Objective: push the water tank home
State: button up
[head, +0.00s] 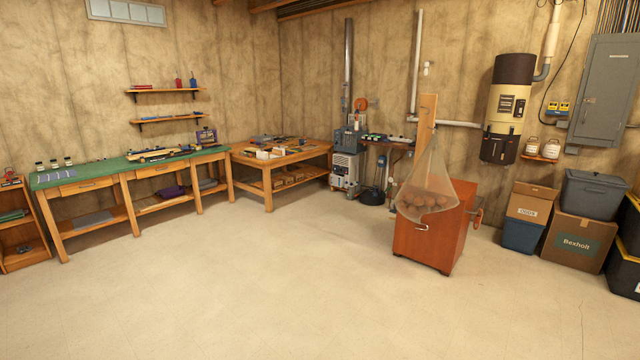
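No part that I can clearly single out as a loose water tank shows in the head view. A white floor appliance with a dark grille (346,172) stands against the back wall; whether it holds a tank is too small to tell. A black and cream cylinder (507,108), like a water heater, is mounted on the right wall with a pipe at its top. My gripper is not in view.
A green-topped workbench (125,167) and a wooden corner table (283,157) line the left and back walls. A red-brown wooden cabinet (430,243) with a netted bundle (427,188) stands right of centre. Boxes (578,242) sit at right. The middle floor (270,270) is clear.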

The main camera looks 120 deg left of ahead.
aim_at(336, 179)
jog(key=u, duration=3.7)
jog(key=i, duration=10.8)
jog(key=u, duration=0.1)
